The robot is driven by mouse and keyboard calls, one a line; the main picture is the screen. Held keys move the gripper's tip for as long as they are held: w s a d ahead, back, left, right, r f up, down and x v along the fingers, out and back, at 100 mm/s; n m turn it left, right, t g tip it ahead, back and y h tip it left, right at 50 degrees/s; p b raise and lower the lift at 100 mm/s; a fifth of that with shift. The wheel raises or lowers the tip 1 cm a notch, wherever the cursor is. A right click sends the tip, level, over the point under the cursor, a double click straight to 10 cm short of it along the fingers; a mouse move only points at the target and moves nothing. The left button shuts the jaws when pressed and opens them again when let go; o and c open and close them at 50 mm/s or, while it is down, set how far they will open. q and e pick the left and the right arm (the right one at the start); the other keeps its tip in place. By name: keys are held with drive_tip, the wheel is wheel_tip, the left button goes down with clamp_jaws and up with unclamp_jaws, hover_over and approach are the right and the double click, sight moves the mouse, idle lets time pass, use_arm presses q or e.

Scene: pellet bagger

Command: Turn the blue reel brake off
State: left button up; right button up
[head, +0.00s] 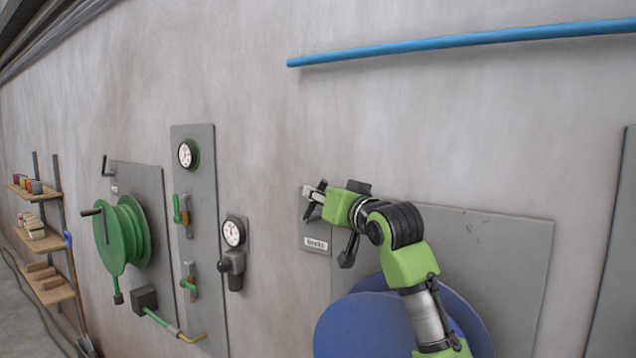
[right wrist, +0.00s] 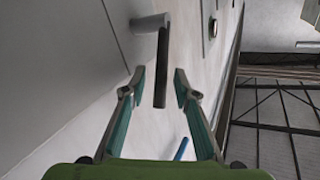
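The blue reel (head: 350,328) is on the wall at the lower right of the head view, partly hidden behind my right arm. A small grey plate with a label (head: 316,243) sits at its upper left. My right gripper (head: 313,201) is in front of this plate and covers most of the brake lever there. In the right wrist view, the dark bar of the brake lever (right wrist: 161,70) hangs from a light grey pivot. Its lower part lies between the open fingertips of my right gripper (right wrist: 160,84), with a visible gap on each side. My left gripper is not in view.
A blue pipe (head: 460,42) runs along the wall above. To the left are a gauge (head: 233,233), a panel with valves (head: 196,150), a green reel (head: 124,236) with its own lever (head: 105,166), and shelves (head: 46,240). Bare wall lies between gauge and plate.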

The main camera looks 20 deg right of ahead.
drive_tip(key=shift+w+a+r, duration=0.1)
drive_tip(key=shift+w+r, duration=0.05)
drive_tip(key=shift+w, duration=0.45)
drive_tip(key=shift+c, duration=0.7)
clamp_jaws()
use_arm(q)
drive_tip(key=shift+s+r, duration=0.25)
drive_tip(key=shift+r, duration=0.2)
